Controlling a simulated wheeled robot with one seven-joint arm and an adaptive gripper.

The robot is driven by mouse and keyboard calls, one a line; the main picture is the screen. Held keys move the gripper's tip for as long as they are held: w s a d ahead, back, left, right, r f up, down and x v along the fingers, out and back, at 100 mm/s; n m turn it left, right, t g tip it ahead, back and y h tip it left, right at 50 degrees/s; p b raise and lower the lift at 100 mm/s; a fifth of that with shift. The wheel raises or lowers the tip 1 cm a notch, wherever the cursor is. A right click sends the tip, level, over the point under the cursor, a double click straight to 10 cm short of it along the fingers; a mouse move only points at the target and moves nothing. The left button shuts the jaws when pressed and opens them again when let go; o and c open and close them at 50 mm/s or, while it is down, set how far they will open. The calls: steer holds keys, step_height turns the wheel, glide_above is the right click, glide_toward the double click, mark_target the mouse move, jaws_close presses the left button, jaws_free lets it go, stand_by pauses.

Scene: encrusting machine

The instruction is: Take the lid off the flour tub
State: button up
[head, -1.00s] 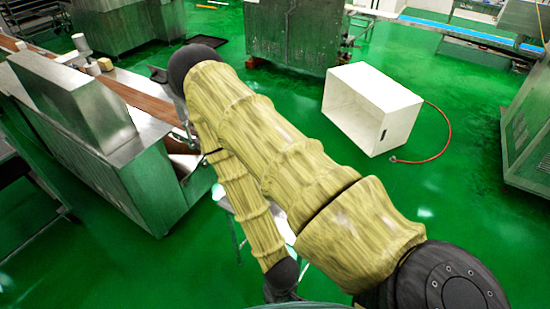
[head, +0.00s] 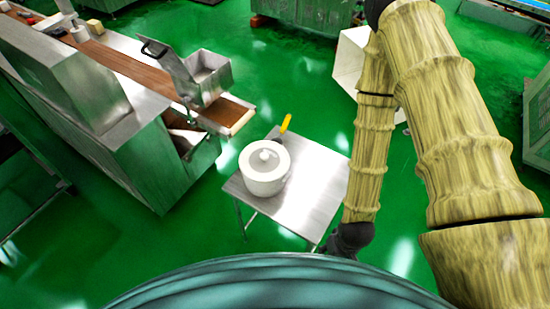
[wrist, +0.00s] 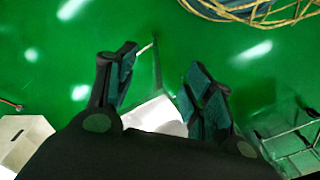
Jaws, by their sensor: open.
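The flour tub (head: 262,184) is a round white pot standing upright on a small metal table. Its lid (head: 264,157) is on top, pale with a round knob in the middle. My gripper (wrist: 160,76) is open and empty in the wrist view, its two dark fingers spread apart. In the head view it is a dark shape (head: 346,240) at the table's right edge, to the right of the tub and apart from it. Its fingers cannot be made out there. A pale surface shows between and below the fingers in the wrist view; I cannot tell whether the tub is part of it.
The small table (head: 318,180) has bare room right of the tub. A yellow-handled tool (head: 286,123) lies behind the tub. The machine with a brown conveyor belt (head: 140,96) and a metal hopper (head: 205,78) stands at the left. A white box (head: 350,62) is on the green floor behind my arm.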

steer(key=w+a+r+n, duration=0.1)
steer(key=w+a, duration=0.1)
steer(key=w, duration=0.2)
steer(key=w+a+r+n+b, duration=0.1)
steer(key=w+a, duration=0.1)
steer(key=w, duration=0.2)
steer(key=w+a+r+n+t+y+b, duration=0.1)
steer(key=w+a, duration=0.1)
steer(key=w, duration=0.2)
steer(key=shift+w, duration=0.15)
steer(key=w+a+r+n+b, duration=0.1)
steer(key=w+a+r+n, duration=0.2)
steer(key=w, duration=0.4)
steer(key=n+t+y+b, duration=0.1)
steer(key=n+y+b, duration=0.1)
steer(key=n, duration=0.2)
glide_toward(265, 155)
steer(key=shift+a+f+p, duration=0.2)
steer(key=shift+a+f, duration=0.2)
steer(key=shift+f, duration=0.4)
steer(key=shift+a+f+p, duration=0.15)
steer(key=shift+a+f, duration=0.25)
steer(key=shift+f, duration=0.35)
steer(key=shift+w+p+x, duration=0.15)
steer(key=shift+p+x, duration=0.35)
steer(key=shift+x, duration=0.95)
steer(key=shift+w+p+x, duration=0.1)
steer(key=shift+p+x, duration=0.35)
steer(key=shift+x, duration=1.05)
